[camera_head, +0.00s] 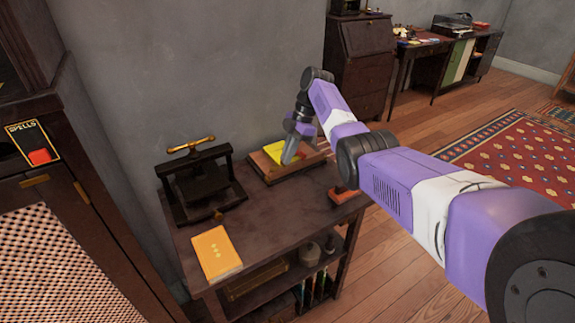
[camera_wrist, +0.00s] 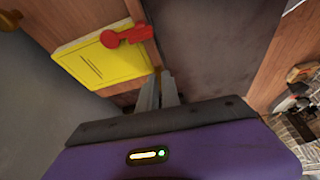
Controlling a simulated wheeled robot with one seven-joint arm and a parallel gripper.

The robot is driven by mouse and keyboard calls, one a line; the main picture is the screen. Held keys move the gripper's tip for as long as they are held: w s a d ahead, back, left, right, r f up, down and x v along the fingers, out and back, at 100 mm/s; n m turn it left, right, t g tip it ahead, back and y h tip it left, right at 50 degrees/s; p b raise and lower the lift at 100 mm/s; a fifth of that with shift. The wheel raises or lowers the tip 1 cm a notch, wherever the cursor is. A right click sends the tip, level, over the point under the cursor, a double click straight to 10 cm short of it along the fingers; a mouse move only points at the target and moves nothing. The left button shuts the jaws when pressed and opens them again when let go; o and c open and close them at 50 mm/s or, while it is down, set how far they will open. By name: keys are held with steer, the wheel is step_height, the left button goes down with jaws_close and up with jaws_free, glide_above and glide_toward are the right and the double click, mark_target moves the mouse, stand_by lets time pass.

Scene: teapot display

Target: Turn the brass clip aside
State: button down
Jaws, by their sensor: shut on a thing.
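A yellow panel (camera_wrist: 100,64) lies in a wooden frame on the side table; it also shows in the head view (camera_head: 277,151), partly behind my gripper. A small sliver of brass, which I take for the brass clip (camera_wrist: 157,71), shows at the frame's edge between my fingertips. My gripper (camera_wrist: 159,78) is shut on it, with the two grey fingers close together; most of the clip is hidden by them. A red lever-like piece (camera_wrist: 125,36) lies across the yellow panel's corner.
A dark press (camera_head: 203,182) with a brass handle stands left of the frame. A yellow-orange book (camera_head: 216,253) lies at the table's front left. A small reddish-brown block (camera_head: 343,194) sits near the right edge. The dark tabletop (camera_head: 280,212) between them is clear.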

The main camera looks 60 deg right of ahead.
steer(key=shift+n+g+b, duration=0.3)
steer(key=shift+n+b, duration=0.2)
steer(key=shift+b, duration=0.15)
steer(key=c, duration=1.6)
jaws_free()
steer(key=shift+o, duration=0.2)
steer(key=v, duration=0.7)
steer(key=shift+d+r, duration=0.2)
steer(key=shift+r, duration=0.1)
steer(key=shift+s, duration=0.1)
